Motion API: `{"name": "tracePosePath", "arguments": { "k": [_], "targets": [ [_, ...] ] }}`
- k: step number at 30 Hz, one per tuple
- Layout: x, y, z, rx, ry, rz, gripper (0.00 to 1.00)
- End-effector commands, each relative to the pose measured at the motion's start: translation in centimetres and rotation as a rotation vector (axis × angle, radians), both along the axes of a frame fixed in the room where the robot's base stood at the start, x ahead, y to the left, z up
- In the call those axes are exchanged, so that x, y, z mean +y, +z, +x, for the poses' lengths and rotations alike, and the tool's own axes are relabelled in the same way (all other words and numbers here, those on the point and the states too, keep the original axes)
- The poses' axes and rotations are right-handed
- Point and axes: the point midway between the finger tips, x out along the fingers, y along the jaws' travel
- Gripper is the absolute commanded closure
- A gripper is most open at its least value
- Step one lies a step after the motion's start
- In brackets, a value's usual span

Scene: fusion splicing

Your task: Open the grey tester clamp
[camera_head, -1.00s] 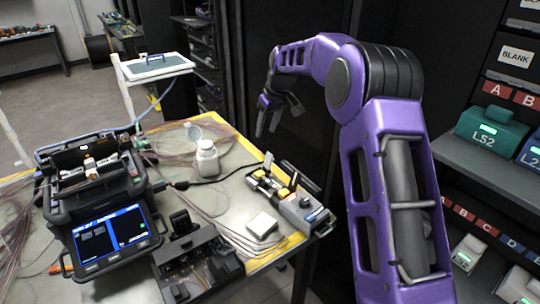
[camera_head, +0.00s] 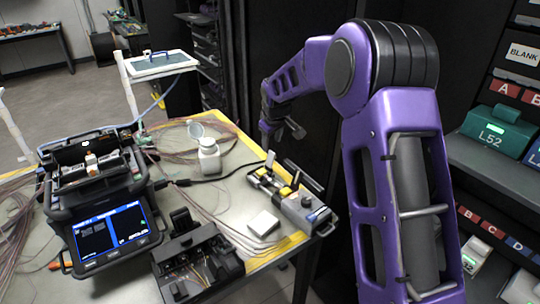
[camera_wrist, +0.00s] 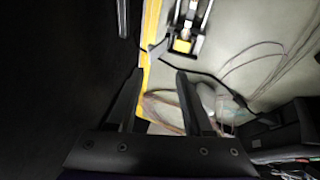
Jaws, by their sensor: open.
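The grey tester (camera_head: 305,211) sits at the right edge of the table, with yellow pieces along its top. A pale upright piece (camera_head: 270,159) and a dark slanted bar (camera_head: 303,175) stand at its far end; I cannot tell which part is the clamp or how it stands. In the wrist view the tester (camera_wrist: 186,33) is at the top centre, ahead of the fingertips and apart from them. My gripper (camera_wrist: 160,73) is open and empty. In the head view my gripper (camera_head: 279,131) hangs beyond the tester's far end, partly lost against the dark background.
A splicer with a lit screen (camera_head: 113,232) stands at the left. A dark open case (camera_head: 197,262), a white bottle (camera_head: 209,158), a small white box (camera_head: 263,223) and loose fibres share the table (camera_head: 225,196). Dark cabinets and a shelf (camera_head: 483,161) are at the right.

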Motion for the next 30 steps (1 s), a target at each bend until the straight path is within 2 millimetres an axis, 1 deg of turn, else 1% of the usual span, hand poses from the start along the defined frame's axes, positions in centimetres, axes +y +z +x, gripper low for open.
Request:
{"name": "tracePosePath", "arguments": {
  "k": [1, 6, 9, 12, 15, 18, 26, 30],
  "targets": [
    [0.1, -1.3, 0.5, 0.004, 0.0, -0.001, 0.49],
    [0.3, -4.5, 2.1, 0.004, 0.0, 0.001, 0.49],
    [0.4, -5.9, 2.9, 0.003, -0.001, 0.0, 0.49],
    [0.5, -7.0, 3.5, 0.001, -0.001, 0.0, 0.49],
    [0.5, -7.8, 3.8, 0.001, -0.001, 0.0, 0.49],
    [0.6, -8.1, 4.0, 0.001, -0.001, 0.0, 0.49],
    [0.6, -8.1, 4.0, 0.001, -0.001, 0.001, 0.49],
    [0.6, -8.1, 4.0, 0.001, -0.001, 0.001, 0.74]
  ]
}}
